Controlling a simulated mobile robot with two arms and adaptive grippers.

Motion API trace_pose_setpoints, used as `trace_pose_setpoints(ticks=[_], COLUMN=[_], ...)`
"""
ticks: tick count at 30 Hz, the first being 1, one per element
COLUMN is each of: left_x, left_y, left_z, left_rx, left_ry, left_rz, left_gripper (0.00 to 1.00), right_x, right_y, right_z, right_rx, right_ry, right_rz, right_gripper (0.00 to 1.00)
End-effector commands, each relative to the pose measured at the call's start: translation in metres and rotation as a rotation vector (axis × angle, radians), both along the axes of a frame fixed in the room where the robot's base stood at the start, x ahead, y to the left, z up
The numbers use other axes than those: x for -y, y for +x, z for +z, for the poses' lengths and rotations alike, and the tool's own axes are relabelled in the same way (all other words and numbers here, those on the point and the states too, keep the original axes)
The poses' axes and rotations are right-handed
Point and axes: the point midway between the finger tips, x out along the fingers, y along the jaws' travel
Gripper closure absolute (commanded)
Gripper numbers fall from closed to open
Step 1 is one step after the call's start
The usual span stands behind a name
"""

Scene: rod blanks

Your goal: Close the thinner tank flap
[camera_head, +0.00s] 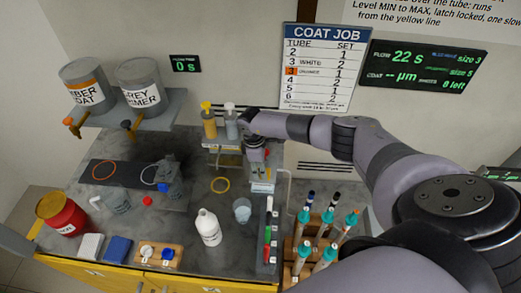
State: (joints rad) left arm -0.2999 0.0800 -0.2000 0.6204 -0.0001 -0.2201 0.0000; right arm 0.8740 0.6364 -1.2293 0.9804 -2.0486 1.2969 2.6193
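My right arm reaches in from the right, and its gripper (257,155) points down at the back of the bench, above a small pale labelled unit (263,187). The gripper is small and dark here, so I cannot tell whether its fingers are open or touching anything. I cannot read which container is the thinner tank, and no flap shows clearly; the area under the gripper is partly hidden by it. My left gripper is not in view.
Amber coat (84,88) and grey primer (140,86) tanks stand on a shelf at the back left. A white bottle (208,228) and a clear cup (242,210) stand mid-bench. A wooden rack (318,248) of capped tubes is at the right. A red can (62,214) stands left.

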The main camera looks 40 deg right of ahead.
Motion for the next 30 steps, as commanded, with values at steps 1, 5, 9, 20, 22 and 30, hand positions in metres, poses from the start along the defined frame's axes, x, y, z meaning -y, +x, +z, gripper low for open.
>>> trace_pose_setpoints(ticks=[1, 5, 9, 20, 22, 30], left_x=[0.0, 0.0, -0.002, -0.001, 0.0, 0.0], left_y=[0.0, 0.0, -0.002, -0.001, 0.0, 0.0], left_z=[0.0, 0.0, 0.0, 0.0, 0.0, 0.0], left_rx=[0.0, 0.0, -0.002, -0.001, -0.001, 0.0], left_ry=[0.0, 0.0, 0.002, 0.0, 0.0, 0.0], left_rz=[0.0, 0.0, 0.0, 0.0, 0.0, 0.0], left_gripper=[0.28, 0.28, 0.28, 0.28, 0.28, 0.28], right_x=[0.0, 0.0, 0.0, -0.005, -0.007, -0.01], right_y=[0.0, 0.001, 0.001, 0.007, 0.008, 0.01], right_z=[0.0, 0.001, 0.002, 0.059, 0.074, 0.113], right_rx=[0.001, 0.001, 0.002, 0.006, 0.005, 0.003], right_ry=[0.0, 0.0, 0.001, 0.001, 0.002, 0.0], right_rz=[0.0, 0.0, 0.0, 0.0, 0.0, 0.0], right_gripper=[0.61, 0.61, 0.61, 0.61, 0.61, 0.61])
